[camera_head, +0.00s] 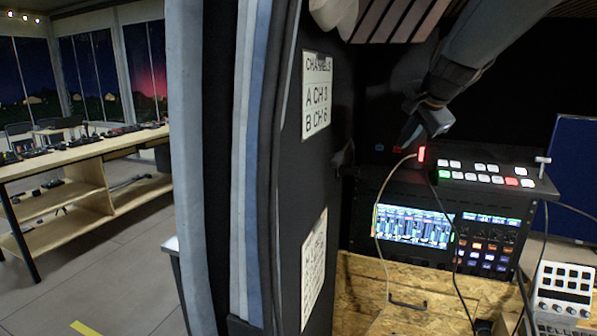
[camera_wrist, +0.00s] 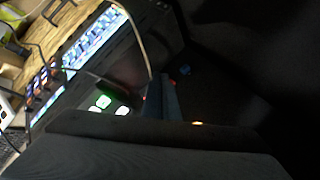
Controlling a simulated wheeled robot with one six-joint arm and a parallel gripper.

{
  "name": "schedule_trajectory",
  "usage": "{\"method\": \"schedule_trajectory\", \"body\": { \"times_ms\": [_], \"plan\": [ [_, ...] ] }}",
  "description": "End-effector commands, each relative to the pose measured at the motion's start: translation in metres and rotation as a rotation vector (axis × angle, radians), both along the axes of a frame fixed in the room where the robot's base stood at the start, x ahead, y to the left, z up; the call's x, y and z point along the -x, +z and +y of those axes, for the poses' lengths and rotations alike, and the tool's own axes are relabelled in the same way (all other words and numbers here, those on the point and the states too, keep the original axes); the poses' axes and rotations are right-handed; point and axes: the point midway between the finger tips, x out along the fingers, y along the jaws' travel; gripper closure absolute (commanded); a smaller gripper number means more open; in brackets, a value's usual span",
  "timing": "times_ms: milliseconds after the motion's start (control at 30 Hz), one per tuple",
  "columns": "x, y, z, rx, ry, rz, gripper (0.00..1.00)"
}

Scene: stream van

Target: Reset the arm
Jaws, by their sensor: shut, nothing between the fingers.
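My arm reaches down from the top right in the head view. My gripper (camera_head: 408,134) points down and left. It is shut with nothing in it, above and left of the switcher panel (camera_head: 487,174) and its lit buttons. A red-lit cable plug (camera_head: 421,154) stands close below the gripper; I cannot tell whether they touch. In the wrist view my gripper's dark fingers (camera_wrist: 164,92) show near the middle, with green and white lit buttons (camera_wrist: 104,103) to their left. The dark surroundings there hide much detail.
A rack with a lit screen (camera_head: 412,223) stands below the panel on a wooden chipboard surface (camera_head: 360,285). Loose cables (camera_head: 378,240) hang in front. A dark wall with a channel sign (camera_head: 316,95) stands at left. A small white keypad device (camera_head: 564,290) is at lower right.

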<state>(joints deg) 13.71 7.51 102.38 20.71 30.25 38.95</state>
Motion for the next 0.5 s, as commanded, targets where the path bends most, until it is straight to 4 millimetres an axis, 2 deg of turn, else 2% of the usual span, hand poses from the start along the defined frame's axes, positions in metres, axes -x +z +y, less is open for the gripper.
{"method": "schedule_trajectory", "body": {
  "times_ms": [33,100,267,500],
  "plan": [
    [0.012,-0.025,0.011,0.032,0.047,0.039,1.0],
    [0.03,-0.055,0.024,0.083,0.117,0.088,1.0],
    [0.077,-0.12,0.051,0.193,0.289,0.195,1.0],
    [0.162,-0.208,0.086,0.339,0.58,0.345,1.0]
  ]
}}
